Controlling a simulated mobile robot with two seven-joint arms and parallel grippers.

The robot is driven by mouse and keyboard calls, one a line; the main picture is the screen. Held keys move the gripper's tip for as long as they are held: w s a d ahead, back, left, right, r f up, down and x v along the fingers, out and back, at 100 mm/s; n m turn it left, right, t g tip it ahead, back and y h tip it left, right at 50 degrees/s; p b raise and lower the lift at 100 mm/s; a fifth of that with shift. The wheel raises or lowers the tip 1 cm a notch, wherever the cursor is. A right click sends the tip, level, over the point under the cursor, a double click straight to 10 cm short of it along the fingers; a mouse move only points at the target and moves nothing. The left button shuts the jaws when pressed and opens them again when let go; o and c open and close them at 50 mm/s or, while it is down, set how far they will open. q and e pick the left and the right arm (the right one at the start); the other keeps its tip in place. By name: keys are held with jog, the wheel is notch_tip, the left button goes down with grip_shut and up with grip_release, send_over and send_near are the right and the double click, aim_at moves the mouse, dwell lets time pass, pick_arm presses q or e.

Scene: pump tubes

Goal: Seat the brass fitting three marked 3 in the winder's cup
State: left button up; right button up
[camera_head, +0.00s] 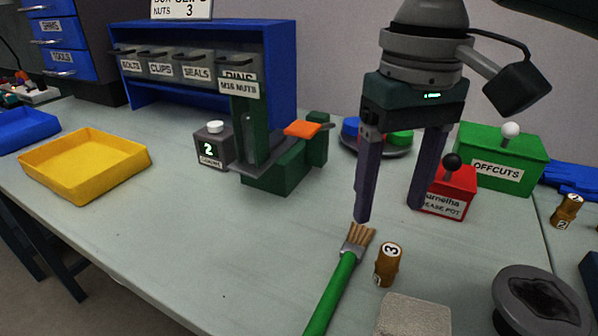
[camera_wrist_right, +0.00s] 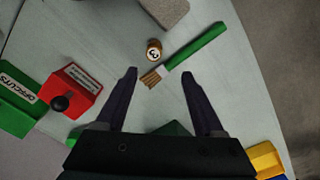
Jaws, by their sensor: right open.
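The brass fitting marked 3 (camera_head: 388,265) stands on the table near the front, beside a brush's bristles. It also shows in the right wrist view (camera_wrist_right: 154,50), beyond the fingertips. My right gripper (camera_head: 390,214) points down with its two fingers spread and nothing between them. In the right wrist view its fingertips (camera_wrist_right: 160,75) are apart, short of the fitting. A green bench device with an orange lever (camera_head: 285,160) stands mid-table; I cannot tell whether it is the winder, and no cup shows clearly on it. My left gripper is out of view.
A green-handled brush (camera_head: 335,290) lies left of the fitting. A red grease pot box (camera_head: 446,192) and green offcuts box (camera_head: 500,158) stand behind. A fitting marked 2 (camera_head: 566,211) stands right. A dark round vessel (camera_head: 540,302) and grey block (camera_head: 413,315) are in front. A yellow tray (camera_head: 85,165) is left.

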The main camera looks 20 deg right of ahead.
aim_at(392, 250)
jog(key=f, duration=0.3)
jog(key=shift+s+d, duration=0.25)
jog(key=shift+d, duration=0.15)
jog(key=shift+f+b, duration=0.35)
jog(key=shift+f, duration=0.4)
jog(key=f, duration=0.4)
jog(key=shift+s+d+b, duration=0.15)
jog(key=shift+s+b, duration=0.1)
jog(key=shift+b, duration=0.15)
jog(key=shift+f, duration=0.35)
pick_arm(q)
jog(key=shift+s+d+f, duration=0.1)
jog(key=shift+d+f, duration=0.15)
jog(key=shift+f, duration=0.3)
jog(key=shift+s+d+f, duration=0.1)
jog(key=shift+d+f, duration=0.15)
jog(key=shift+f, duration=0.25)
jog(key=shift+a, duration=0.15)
pick_arm(e)
grip_shut()
